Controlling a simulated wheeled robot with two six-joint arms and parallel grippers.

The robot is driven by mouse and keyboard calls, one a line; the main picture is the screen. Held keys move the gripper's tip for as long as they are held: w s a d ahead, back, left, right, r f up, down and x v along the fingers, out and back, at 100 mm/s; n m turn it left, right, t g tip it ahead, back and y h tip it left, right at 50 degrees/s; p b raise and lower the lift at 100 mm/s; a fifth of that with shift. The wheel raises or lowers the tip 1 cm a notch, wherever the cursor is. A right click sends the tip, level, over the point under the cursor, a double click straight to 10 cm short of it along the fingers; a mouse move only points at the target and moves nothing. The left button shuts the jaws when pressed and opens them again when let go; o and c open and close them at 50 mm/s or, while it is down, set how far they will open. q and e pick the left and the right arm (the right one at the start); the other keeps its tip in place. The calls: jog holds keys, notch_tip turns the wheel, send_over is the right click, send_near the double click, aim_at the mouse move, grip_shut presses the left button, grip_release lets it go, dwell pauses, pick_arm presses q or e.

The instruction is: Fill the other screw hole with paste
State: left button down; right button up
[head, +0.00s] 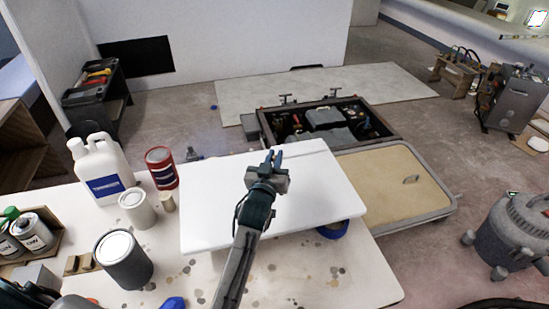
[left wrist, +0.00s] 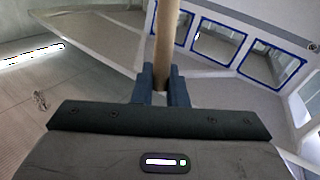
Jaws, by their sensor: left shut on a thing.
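My left gripper (head: 273,160) is above the white panel (head: 210,215) on the table, toward its far side. In the left wrist view its blue fingers (left wrist: 160,88) are shut on a pale wooden stick (left wrist: 165,45), which extends up out of the picture. The stick cannot be made out in the head view. No screw hole can be made out on the panel; part of it is hidden behind my arm. I cannot tell which container holds paste. My right gripper is not in view.
A dark grey can (head: 125,265), a cream can (head: 138,212), a red can (head: 161,170) and a white jug (head: 100,168) stand left of the panel.

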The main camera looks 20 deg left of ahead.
pick_arm(q)
jog(key=shift+f+b, duration=0.3)
jog(key=shift+f, duration=0.15)
dwell(1.0)
jog(key=shift+r+p, duration=0.4)
jog(key=shift+r, duration=0.05)
notch_tip(320, 180, up, 6)
jog(key=p, duration=0.5)
jog(key=shift+r, duration=0.1)
dwell(0.4)
